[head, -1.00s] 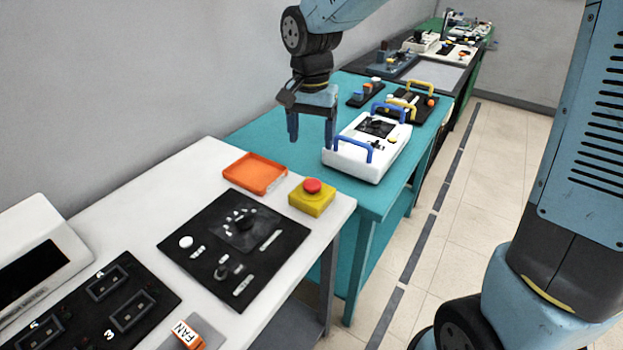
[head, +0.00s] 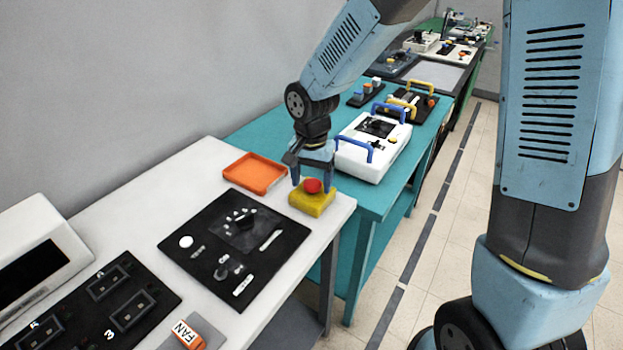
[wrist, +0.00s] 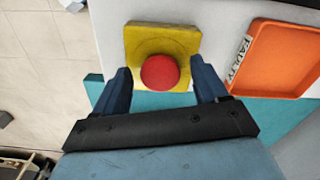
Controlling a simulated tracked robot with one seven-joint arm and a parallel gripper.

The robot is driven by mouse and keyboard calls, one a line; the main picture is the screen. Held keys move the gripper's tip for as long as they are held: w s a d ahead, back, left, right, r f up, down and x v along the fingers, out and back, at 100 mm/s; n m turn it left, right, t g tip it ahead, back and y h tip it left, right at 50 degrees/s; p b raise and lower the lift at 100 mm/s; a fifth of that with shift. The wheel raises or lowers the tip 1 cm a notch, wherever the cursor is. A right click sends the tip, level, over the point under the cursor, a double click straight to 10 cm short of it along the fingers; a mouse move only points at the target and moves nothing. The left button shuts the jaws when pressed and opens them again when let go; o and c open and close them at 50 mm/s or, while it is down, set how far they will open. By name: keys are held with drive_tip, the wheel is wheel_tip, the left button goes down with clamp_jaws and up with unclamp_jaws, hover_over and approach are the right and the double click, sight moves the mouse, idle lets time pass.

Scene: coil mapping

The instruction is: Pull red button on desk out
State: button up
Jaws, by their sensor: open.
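The red button (head: 313,186) sits on a yellow box (head: 311,203) near the right edge of the white desk. My gripper (head: 312,187) is open and points down right at the button. In the wrist view the red button (wrist: 160,72) lies between the two blue fingers of my gripper (wrist: 162,85), with gaps on both sides. The fingers do not visibly press on it. The yellow box (wrist: 142,39) shows beyond the button.
An orange tray (head: 254,173) lies left of the yellow box, and a black control panel (head: 230,248) lies in front. A teal table (head: 372,197) adjoins the desk behind, bearing a white case (head: 372,160) with blue handles.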

drive_tip(key=shift+c, duration=0.5)
clamp_jaws()
